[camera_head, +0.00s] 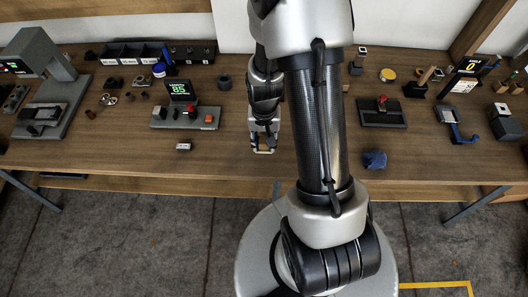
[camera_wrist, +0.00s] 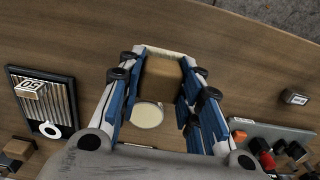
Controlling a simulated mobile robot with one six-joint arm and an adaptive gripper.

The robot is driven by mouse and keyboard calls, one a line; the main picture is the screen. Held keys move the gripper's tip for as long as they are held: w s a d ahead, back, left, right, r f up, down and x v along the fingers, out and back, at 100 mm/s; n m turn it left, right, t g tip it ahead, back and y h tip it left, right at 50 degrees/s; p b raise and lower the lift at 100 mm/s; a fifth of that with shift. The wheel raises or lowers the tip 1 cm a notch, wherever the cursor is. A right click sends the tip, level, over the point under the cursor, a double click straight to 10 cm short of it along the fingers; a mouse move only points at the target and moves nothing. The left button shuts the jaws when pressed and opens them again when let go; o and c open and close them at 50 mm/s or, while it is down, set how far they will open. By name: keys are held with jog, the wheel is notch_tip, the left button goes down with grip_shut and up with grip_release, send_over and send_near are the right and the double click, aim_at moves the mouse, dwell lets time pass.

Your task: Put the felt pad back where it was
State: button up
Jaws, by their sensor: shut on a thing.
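My gripper (camera_head: 263,148) is over the front part of the workbench, left of my arm's large links in the head view. In the wrist view its blue-and-grey fingers (camera_wrist: 164,60) are spread wide on either side of a brown block (camera_wrist: 162,78). A pale cream strip shows at the block's far edge. This held block seems to be the felt pad, though its material cannot be made out. A cream round disc (camera_wrist: 147,115) shows between the fingers; whether it lies on the bench cannot be told. The pad's former place is not clear.
A grey control panel (camera_head: 185,118) with knobs and a small labelled block (camera_head: 184,147) are to the left in the head view. A blue cloth (camera_head: 374,160) lies right of my arm.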

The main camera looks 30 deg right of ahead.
jog(key=shift+f+b, duration=0.75)
jog(key=shift+f, duration=2.15)
jog(key=shift+f, duration=0.1)
jog(key=o, duration=1)
jog(key=shift+o, duration=0.2)
notch_tip(320, 180, up, 12)
jog(key=p, duration=0.4)
jog(key=shift+r, duration=0.25)
jog(key=s+a+r+n+t, duration=0.1)
jog(key=s+a+r, duration=0.15)
jog(key=r, duration=0.45)
jog(key=s+a+r+n+t, duration=0.1)
jog(key=a+r+n, duration=0.15)
jog(key=r, duration=0.45)
jog(key=s+a+r+n+t, duration=0.1)
jog(key=s+a+r, duration=0.15)
jog(key=r, duration=0.45)
jog(key=s+a+r+n+t, duration=0.1)
jog(key=s+a+r+n, duration=0.1)
jog(key=s, duration=0.5)
notch_tip(320, 180, up, 3)
jog(key=shift+s+a+f+t, duration=0.1)
jog(key=shift+s+a+t, duration=0.2)
jog(key=shift+a, duration=0.3)
